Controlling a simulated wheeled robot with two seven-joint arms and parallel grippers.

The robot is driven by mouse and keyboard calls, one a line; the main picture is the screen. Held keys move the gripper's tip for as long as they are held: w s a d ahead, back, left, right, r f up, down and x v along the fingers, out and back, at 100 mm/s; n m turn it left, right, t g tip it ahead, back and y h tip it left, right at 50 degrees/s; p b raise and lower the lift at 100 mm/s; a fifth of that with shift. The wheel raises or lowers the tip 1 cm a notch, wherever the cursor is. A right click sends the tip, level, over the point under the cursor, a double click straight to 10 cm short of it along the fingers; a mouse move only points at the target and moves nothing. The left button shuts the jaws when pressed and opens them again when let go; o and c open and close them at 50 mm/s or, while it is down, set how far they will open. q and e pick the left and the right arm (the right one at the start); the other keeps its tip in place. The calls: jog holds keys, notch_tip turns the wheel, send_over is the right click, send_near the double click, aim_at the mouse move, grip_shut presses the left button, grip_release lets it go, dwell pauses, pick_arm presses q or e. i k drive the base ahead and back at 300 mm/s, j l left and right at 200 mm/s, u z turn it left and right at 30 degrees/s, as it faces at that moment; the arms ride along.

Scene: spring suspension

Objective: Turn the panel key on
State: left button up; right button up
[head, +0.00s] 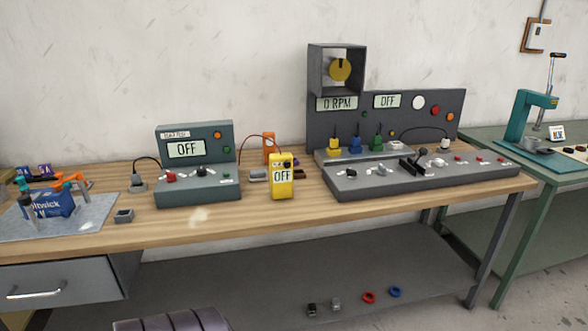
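The large dark grey control panel (312,140) stands at the right of the wooden bench. Its upright back carries a display reading "0 RPM" (337,103) and a display reading "OFF" (387,101). Its sloped front holds several small switches and knobs, including a grey knob (351,173) at the left and a black lever (413,163) near the middle. The panel key is too small to tell from these controls, so its position cannot be read. Neither of my grippers is in view.
A smaller grey-green box (186,184) with an "OFF" display and a yellow meter (282,178) stand left of the panel. A blue box (48,205) lies on a grey mat at the far left. The bench front before the panel (370,207) is clear.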

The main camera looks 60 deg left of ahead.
aim_at(352, 174)
jog(key=u, duration=1.55)
